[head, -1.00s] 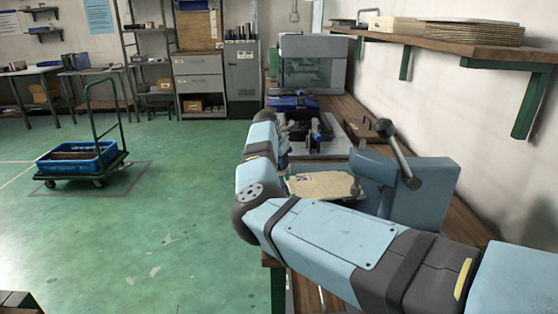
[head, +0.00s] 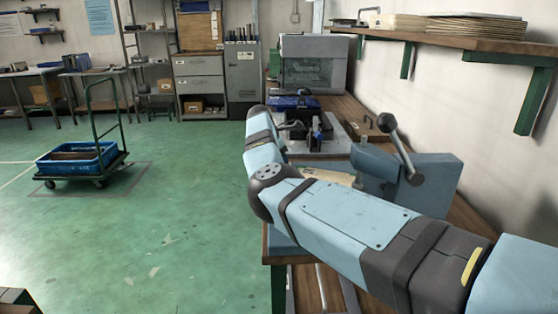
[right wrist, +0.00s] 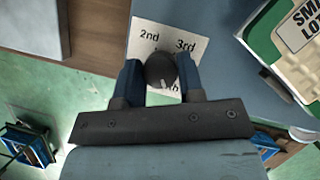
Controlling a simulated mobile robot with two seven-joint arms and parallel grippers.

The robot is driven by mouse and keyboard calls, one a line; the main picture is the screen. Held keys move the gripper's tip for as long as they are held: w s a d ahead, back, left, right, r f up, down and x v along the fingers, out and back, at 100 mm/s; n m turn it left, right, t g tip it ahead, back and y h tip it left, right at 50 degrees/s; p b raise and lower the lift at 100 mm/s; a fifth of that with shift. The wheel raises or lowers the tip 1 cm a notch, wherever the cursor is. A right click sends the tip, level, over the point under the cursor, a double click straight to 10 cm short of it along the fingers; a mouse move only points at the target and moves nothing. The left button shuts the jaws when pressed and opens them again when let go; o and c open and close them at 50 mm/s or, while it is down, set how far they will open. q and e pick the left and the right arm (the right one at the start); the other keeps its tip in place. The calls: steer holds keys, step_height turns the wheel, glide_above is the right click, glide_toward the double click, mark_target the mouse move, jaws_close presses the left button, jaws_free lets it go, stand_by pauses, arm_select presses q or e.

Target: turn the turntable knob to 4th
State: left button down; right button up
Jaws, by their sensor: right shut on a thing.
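In the right wrist view, the dark round turntable knob (right wrist: 159,68) sits between the two blue fingers of my right gripper (right wrist: 159,74), which is shut on it. A white mark on the knob points down and slightly right, towards a label ending in "th". The rest of that label is hidden by the knob and gripper. The white label sheet (right wrist: 147,38) shows "2nd" at upper left and "3rd" at upper right of the knob. In the head view my right arm crosses the bench and its gripper and the knob cannot be made out. My left gripper is not in view.
A green-framed box marked "SMALL LOT" (right wrist: 297,50) lies right of the knob. A blue-grey device with a lever (head: 425,180) stands on the bench beside my arm. A wall shelf (head: 470,50) hangs above. A trolley with a blue crate (head: 75,160) stands on open floor.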

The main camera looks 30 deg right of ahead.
steer(key=o, duration=0.9)
steer(key=p+v, duration=0.1)
steer(key=v, duration=0.4)
steer(key=shift+r+p, duration=0.15)
steer(key=shift+p, duration=0.15)
arm_select(q)
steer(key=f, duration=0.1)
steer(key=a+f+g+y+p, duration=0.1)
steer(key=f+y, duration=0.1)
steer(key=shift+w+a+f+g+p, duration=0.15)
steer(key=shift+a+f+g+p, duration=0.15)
steer(key=shift+p, duration=0.1)
arm_select(e)
steer(key=v, duration=0.8)
steer(key=shift+a+r, duration=0.15)
steer(key=shift+r, duration=0.05)
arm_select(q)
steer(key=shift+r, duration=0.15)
